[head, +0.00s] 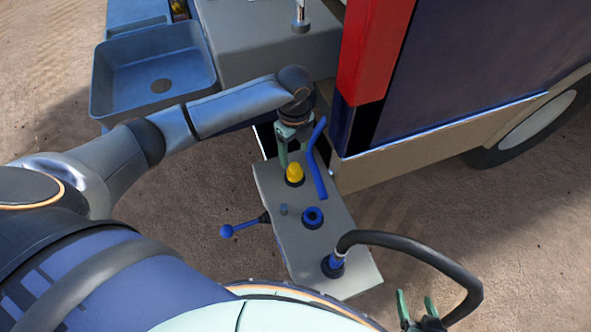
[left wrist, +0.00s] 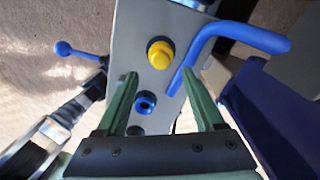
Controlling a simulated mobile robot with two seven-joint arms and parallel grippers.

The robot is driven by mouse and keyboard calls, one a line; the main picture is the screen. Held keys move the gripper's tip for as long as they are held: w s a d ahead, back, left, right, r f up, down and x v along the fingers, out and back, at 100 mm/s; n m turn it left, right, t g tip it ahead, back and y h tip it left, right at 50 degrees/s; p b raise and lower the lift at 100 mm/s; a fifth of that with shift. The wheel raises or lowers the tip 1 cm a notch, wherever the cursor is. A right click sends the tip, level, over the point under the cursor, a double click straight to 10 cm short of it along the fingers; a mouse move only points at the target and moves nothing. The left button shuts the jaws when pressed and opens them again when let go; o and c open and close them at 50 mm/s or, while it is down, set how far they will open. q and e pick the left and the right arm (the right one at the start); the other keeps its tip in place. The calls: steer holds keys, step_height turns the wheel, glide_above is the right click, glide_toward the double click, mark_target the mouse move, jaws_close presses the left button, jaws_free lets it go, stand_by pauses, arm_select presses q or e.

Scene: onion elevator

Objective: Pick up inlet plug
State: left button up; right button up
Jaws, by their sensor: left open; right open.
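The yellow plug (head: 294,173), which I take to be the inlet plug, sits in a dark collar on the grey panel box. It also shows in the left wrist view (left wrist: 160,54), just beyond the fingertips. My left gripper (head: 290,152) hangs over the far end of the panel beside the plug. In the left wrist view its green fingers (left wrist: 160,77) are spread wide and empty. My right gripper (head: 417,308) is open at the bottom right, partly cut off by the frame, near the black hose.
The grey panel (head: 345,285) also carries a blue bent handle (head: 316,160), a blue ring port (head: 313,217), a blue ball lever (head: 228,231) and a black hose (head: 420,250). A red and blue machine (head: 480,60) stands behind. A blue basin (head: 150,80) is at upper left.

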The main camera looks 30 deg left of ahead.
mark_target(295, 166)
arm_select(q)
steer(key=shift+f+b, duration=0.3)
steer(key=shift+f, duration=2.7)
jaws_close()
